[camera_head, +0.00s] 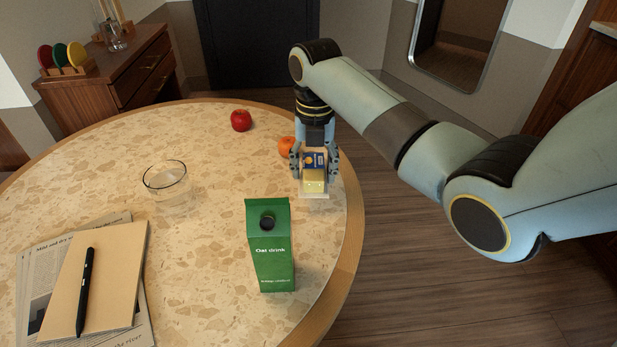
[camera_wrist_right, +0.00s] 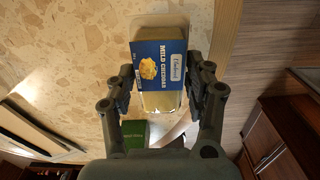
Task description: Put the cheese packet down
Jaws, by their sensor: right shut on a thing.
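The cheese packet (camera_head: 314,178) is a yellow block in a clear pack with a blue label. My right gripper (camera_head: 315,166) is shut on it, near the right edge of the round table (camera_head: 215,215). In the right wrist view the packet (camera_wrist_right: 160,72) sits between both fingers of the right gripper (camera_wrist_right: 160,88), its "Mild Cheddar" label facing the camera. The packet is at or just above the table top; I cannot tell whether it touches. My left gripper is not in view.
A green oat drink carton (camera_head: 270,248) stands in front of the packet. An orange (camera_head: 287,145) is just behind the gripper, and a red apple (camera_head: 241,120) farther back. A glass bowl (camera_head: 167,182), a notebook (camera_head: 100,285) and a pen (camera_head: 85,290) lie left. The table's middle is clear.

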